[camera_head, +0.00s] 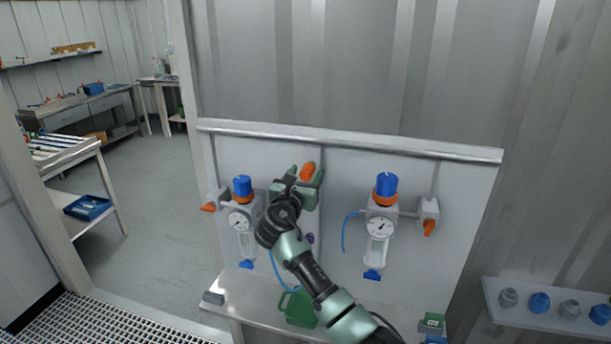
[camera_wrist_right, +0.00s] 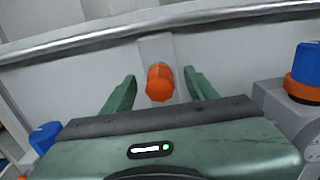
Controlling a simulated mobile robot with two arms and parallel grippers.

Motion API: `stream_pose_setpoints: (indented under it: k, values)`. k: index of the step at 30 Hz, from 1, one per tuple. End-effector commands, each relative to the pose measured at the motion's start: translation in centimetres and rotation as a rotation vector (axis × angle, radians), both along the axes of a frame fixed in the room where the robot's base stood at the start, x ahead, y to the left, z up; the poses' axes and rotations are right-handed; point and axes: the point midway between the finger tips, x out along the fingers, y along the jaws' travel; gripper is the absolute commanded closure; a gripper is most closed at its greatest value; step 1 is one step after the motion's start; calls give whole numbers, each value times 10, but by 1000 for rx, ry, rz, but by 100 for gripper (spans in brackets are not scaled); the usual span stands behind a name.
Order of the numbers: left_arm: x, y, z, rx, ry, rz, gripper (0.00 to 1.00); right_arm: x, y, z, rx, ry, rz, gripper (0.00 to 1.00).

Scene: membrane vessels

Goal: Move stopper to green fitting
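An orange stopper (camera_head: 307,171) is at the upper middle of the panel, by the tip of my right gripper. In the right wrist view the orange stopper (camera_wrist_right: 159,83) sits on a grey mount, with a bit of green (camera_wrist_right: 160,64) showing just behind its top; this may be the green fitting, mostly hidden. My right gripper (camera_wrist_right: 160,88) is open, with one green finger on each side of the stopper and a visible gap to both. In the head view the right gripper (camera_head: 306,180) covers part of the mount. My left gripper is not in view.
Gauge units with blue knobs (camera_head: 242,187) (camera_head: 387,185) flank the gripper, with orange-handled valves (camera_head: 429,226) beside them. A purple fitting (camera_head: 310,238) shows below. A green jug (camera_head: 300,308) stands on the ledge. A shelf (camera_head: 540,318) with caps is at right.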

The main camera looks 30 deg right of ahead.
Motion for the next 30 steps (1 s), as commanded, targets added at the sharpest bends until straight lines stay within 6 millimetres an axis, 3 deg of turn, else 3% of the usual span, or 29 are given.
stream_pose_setpoints:
  k: [8, 21, 30]
  values:
    - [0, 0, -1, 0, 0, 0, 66, -1, 2, -1, 1, 1, 1, 43]
    - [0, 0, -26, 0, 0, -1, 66, -43, 52, -3, 1, -1, 3, 43]
    - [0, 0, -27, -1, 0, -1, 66, -51, 60, 0, 0, 0, 0, 43]
